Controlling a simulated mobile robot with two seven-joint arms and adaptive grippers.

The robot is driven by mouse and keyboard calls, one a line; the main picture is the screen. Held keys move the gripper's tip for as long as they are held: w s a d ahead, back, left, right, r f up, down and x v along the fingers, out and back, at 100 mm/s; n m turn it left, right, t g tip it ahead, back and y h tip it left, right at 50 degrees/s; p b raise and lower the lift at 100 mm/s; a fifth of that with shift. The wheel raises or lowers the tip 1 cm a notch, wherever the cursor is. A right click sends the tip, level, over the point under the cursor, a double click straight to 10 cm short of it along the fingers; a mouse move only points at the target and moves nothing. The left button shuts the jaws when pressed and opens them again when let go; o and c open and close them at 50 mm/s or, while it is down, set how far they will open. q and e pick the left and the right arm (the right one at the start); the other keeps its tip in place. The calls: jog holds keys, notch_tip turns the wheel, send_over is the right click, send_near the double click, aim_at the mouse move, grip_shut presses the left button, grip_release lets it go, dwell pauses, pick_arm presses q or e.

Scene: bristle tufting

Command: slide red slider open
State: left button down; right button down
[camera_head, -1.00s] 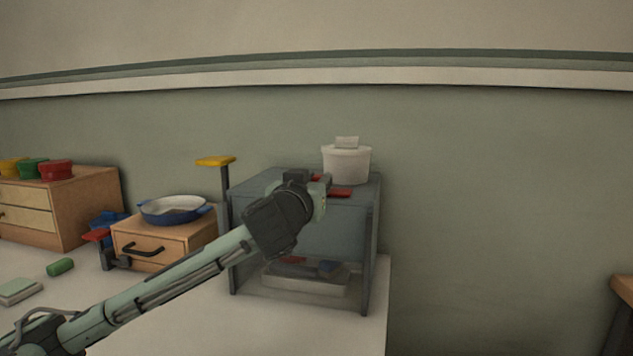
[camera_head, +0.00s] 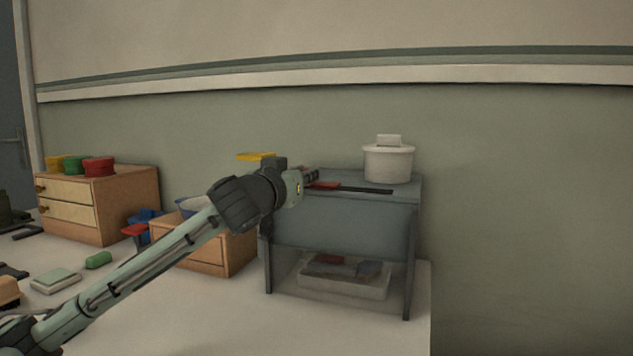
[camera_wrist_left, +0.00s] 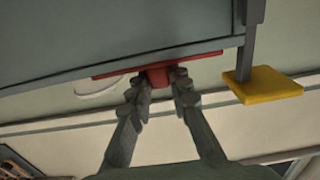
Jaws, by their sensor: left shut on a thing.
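The red slider (camera_head: 325,185) lies on the top of the grey cabinet (camera_head: 340,225), near its left end. A dark slot (camera_head: 367,190) shows in the cabinet top to the right of it. My left gripper (camera_head: 308,177) is at the slider, and its fingers partly hide the slider's left part. In the left wrist view, the fingertips (camera_wrist_left: 163,80) are shut on the handle of the red slider (camera_wrist_left: 155,74), one on each side. My right gripper is not in view.
A white lidded pot (camera_head: 388,163) stands on the cabinet top. A yellow-topped post (camera_head: 256,156) stands behind my arm at the cabinet's left; it also shows in the wrist view (camera_wrist_left: 265,85). A tray (camera_head: 345,280) sits inside the open lower cabinet. A wooden drawer box (camera_head: 240,250) is left.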

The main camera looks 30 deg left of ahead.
pick_arm(q)
jog(key=shift+a, duration=0.2)
jog(key=c, duration=1.4)
grip_release()
jog(key=shift+s+a, duration=0.1)
jog(key=shift+s, duration=0.15)
jog(key=v, duration=0.7)
jog(key=shift+s, duration=0.1)
